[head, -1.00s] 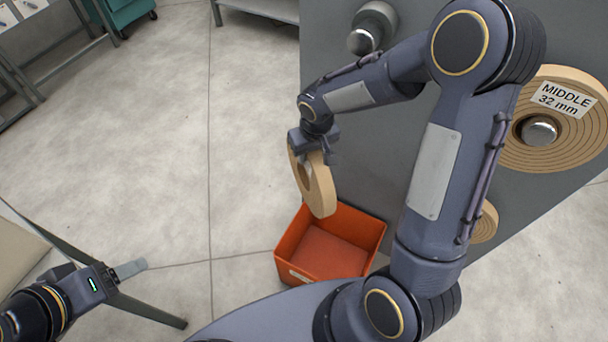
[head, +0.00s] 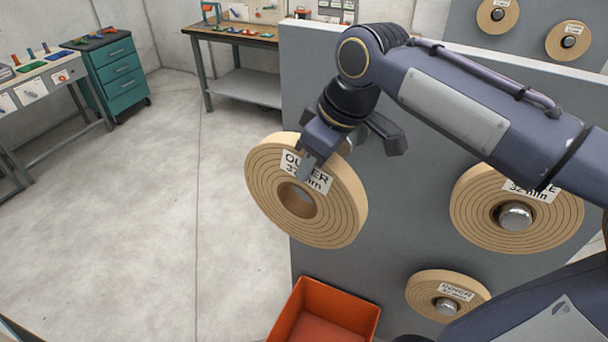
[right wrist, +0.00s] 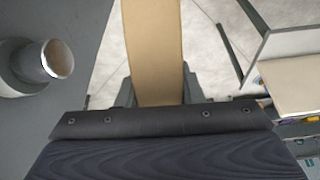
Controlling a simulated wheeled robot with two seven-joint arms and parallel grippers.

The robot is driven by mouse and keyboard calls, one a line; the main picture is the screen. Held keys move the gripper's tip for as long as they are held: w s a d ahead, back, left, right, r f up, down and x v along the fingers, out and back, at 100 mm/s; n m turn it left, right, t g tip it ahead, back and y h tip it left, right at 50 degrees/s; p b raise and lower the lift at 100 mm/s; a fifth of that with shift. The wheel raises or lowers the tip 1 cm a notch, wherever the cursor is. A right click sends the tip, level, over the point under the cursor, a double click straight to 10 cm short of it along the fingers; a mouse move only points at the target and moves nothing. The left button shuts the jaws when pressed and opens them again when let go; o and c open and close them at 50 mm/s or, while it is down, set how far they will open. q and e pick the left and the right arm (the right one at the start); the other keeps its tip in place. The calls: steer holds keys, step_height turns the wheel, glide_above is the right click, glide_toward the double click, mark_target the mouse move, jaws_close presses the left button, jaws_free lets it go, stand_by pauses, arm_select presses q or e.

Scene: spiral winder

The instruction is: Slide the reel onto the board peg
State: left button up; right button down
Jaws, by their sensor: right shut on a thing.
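The held reel (head: 262,196) is a tan wound ring labelled OUTER 32 mm, with an open hole in its middle. My right gripper (head: 310,165) is shut on its upper rim, one finger over the label; in the right wrist view the reel (right wrist: 152,50) shows edge-on between the fingers. The reel hangs in the air in front of the grey board (head: 400,215), at its left part. The bare metal board peg (right wrist: 50,60) shows in the right wrist view, left of the reel and apart from it. In the head view it is mostly hidden behind my right gripper and the reel. My left gripper is out of view.
Two other reels sit on board pegs: a large one (head: 470,215) at right and a smaller one (head: 420,292) below. An orange bin (head: 300,300) stands below the held reel. A workbench (head: 235,38) and teal cabinet (head: 118,72) stand behind. The floor at left is clear.

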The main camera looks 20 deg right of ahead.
steer(key=shift+n, duration=0.6)
steer(key=s+r, duration=0.2)
steer(key=r, duration=0.1)
steer(key=shift+s+d+r, duration=0.1)
steer(key=shift+s+r, duration=0.1)
steer(key=shift+r, duration=0.1)
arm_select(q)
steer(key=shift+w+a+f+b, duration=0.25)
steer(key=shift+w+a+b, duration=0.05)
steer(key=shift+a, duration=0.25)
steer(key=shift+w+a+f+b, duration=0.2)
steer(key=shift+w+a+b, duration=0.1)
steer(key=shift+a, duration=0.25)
arm_select(e)
steer(key=w+d+f, duration=0.1)
steer(key=w+d, duration=0.4)
steer(key=d, duration=0.1)
steer(key=shift+d, duration=0.15)
